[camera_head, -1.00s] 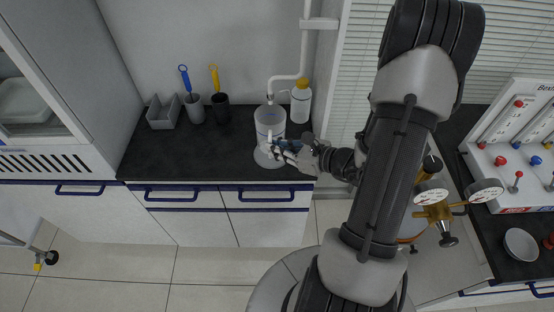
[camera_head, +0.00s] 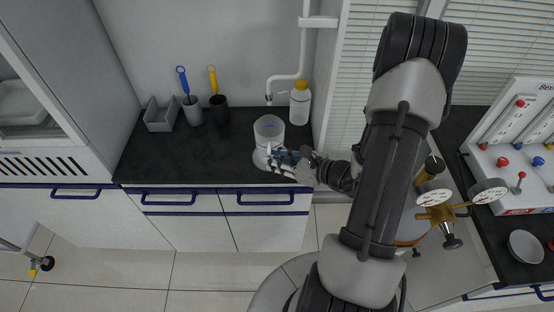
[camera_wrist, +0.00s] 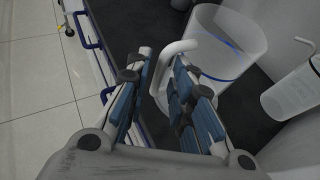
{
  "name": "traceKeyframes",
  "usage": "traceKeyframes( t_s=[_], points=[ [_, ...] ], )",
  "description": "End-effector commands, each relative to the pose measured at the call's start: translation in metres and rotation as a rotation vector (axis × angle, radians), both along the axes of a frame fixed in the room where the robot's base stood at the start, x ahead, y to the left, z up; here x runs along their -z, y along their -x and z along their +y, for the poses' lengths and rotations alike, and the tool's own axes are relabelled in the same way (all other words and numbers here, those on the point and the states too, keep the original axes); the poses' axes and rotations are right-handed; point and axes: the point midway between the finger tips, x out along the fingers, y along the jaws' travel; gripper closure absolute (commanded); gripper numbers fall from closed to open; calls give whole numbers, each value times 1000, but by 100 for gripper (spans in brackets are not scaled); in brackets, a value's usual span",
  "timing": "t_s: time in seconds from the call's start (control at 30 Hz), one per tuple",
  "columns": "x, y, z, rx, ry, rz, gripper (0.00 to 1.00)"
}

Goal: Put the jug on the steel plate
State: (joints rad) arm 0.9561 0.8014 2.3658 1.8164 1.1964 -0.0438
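The jug (camera_head: 268,130) is a translucent, upright vessel with a white handle, at the front right of the dark counter. It also shows in the wrist view (camera_wrist: 226,42), with a blue line around it. I cannot tell whether the jug's base touches the plate.
A white bottle with a yellow cap (camera_head: 300,103) stands behind the jug, near a white pipe (camera_head: 284,78). A grey bin (camera_head: 160,114) and two holders with brushes (camera_head: 193,109) stand at the back left. The counter's left front (camera_head: 185,160) is clear.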

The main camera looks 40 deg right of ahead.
Motion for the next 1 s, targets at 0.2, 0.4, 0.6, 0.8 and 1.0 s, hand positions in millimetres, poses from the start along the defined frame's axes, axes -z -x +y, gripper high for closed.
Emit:
traceKeyframes(
  t_s=[0.2, 0.4, 0.6, 0.8, 1.0],
  points=[
    [0, 0, 0, 0, 0, 0, 71],
    [-3, 0, 0, 0, 0, 0, 71],
    [-15, 22, -10, 7, -1, 0, 71],
    [-27, 51, -22, 5, 0, 0, 71],
    [-32, 64, -26, 1, 0, 0, 71]
  ],
)
